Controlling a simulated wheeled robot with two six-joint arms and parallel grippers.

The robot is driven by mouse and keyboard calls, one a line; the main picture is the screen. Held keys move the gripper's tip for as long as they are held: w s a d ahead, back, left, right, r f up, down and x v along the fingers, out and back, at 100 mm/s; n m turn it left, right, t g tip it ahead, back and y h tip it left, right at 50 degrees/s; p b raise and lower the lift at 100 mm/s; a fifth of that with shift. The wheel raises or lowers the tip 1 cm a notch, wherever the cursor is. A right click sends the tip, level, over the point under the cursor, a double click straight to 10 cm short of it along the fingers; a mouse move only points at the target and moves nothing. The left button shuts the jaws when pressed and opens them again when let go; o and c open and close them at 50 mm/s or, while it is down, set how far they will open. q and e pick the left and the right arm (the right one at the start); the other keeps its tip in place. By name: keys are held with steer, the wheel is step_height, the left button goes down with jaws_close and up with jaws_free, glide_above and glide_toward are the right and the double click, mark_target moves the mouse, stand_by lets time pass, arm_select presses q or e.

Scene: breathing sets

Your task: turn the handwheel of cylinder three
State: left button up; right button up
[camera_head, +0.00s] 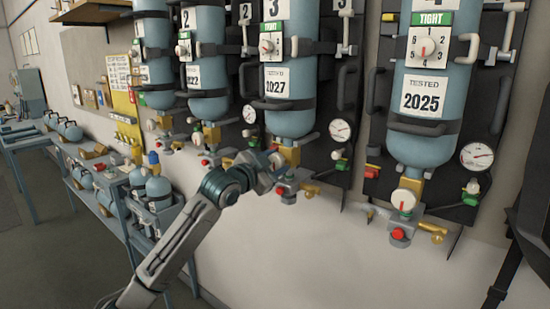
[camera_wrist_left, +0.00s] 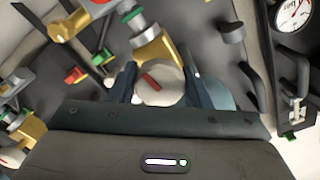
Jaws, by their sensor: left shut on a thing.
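Cylinder three (camera_head: 291,110) is a blue bottle strapped upright to a dark wall panel, with a "3" label and a "TESTED 2027" label. Its handwheel (camera_wrist_left: 160,84) is a pale round knob with a red mark, in front of a brass valve (camera_wrist_left: 152,48). My left gripper (camera_head: 267,166) reaches up to the valve below cylinder three and hides most of the knob in the head view. In the left wrist view its two fingers (camera_wrist_left: 158,92) are shut on the handwheel, one on each side. My right gripper is not in view.
Cylinder four, marked 2025 (camera_head: 422,95), hangs to the right with its own pale handwheel (camera_head: 404,200) and a gauge (camera_head: 477,156). Cylinder two (camera_head: 207,105) hangs to the left. A blue-grey rack (camera_head: 135,236) with small cylinders stands lower left. The lower wall is bare.

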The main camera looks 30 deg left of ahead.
arm_select(q)
steer(key=shift+m+p, duration=0.45)
steer(key=shift+m, duration=0.45)
steer(key=o, duration=1)
steer(key=shift+s, duration=0.1)
